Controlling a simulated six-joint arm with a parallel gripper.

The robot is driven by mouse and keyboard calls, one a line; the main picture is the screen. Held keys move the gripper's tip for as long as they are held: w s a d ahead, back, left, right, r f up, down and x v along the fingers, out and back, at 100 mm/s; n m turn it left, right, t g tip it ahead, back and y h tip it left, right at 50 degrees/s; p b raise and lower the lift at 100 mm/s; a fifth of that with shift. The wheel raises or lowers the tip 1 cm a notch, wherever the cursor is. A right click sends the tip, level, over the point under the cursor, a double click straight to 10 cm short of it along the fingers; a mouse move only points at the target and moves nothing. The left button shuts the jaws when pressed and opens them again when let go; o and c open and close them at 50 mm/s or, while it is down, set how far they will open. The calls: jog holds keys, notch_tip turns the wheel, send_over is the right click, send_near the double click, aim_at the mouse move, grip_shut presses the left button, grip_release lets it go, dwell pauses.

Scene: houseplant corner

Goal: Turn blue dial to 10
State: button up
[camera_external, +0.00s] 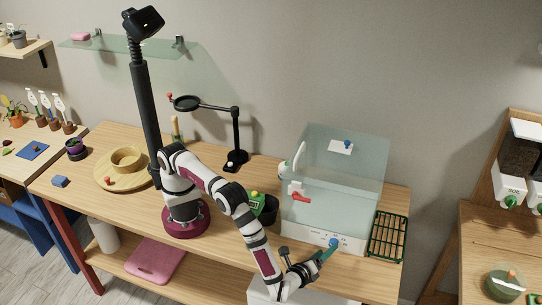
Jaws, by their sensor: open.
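A blue dial (334,242) sits on the white front panel (318,238) at the base of a clear box (350,185). Its number marks are too small to read. My gripper (326,253) is in front of the panel, right at the dial's lower left in the picture, with its blue-green fingers pointing up toward it. The gripper is open. Whether a finger touches the dial cannot be told from this view.
A red lever (301,197) is on the box's left side. A dark green rack (388,237) stands right of the box on the table. A black magnifier stand (237,140) is behind my arm. A round wooden tray (107,180) is at the left.

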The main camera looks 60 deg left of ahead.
jog(key=shift+x, duration=1.65)
grip_shut()
